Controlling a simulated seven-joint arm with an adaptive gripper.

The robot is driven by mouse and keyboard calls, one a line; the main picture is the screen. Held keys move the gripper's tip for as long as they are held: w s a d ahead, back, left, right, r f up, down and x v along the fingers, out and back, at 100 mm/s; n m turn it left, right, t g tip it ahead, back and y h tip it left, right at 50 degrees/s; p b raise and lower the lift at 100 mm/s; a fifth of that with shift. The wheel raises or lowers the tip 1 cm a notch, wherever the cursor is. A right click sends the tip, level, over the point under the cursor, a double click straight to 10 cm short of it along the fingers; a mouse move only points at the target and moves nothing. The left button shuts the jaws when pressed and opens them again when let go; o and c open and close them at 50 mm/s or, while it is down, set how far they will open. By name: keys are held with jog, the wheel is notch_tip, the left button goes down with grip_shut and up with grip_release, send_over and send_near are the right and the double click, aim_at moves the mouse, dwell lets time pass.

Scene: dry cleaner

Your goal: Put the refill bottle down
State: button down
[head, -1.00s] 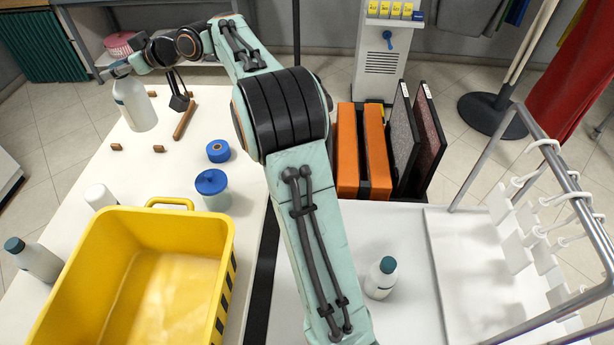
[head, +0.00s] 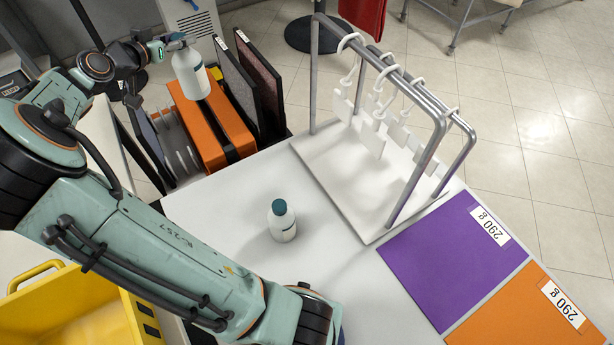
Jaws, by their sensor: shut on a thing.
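A white bottle (head: 191,74) hangs upright at the end of my arm in the head view, above the orange case behind the table. I take it to be the refill bottle. My gripper (head: 173,42) is shut on its top; the fingertips are small and partly hidden there. A second white bottle with a teal cap (head: 283,222) stands upright on the white table (head: 225,205), well apart from my gripper.
A metal rack with white hangers (head: 385,110) stands on the table's far right. Purple (head: 455,255) and orange (head: 535,310) mats marked 290 g lie at right. Dark panels (head: 250,85) stand behind the table. A yellow tub (head: 75,310) is at lower left. The table's middle is partly clear.

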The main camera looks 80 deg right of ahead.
jog(key=s+a+r+m+g+y, duration=0.7)
jog(key=s+a+r+m+g, duration=0.35)
jog(key=s, duration=0.25)
notch_tip(320, 180, down, 33)
jog(key=shift+w+d+r+g, duration=0.15)
jog(key=shift+r+g, duration=0.05)
jog(key=shift+g, duration=0.15)
jog(key=shift+f+m, duration=0.1)
jog(key=shift+m, duration=0.15)
jog(key=c, duration=0.8)
grip_release()
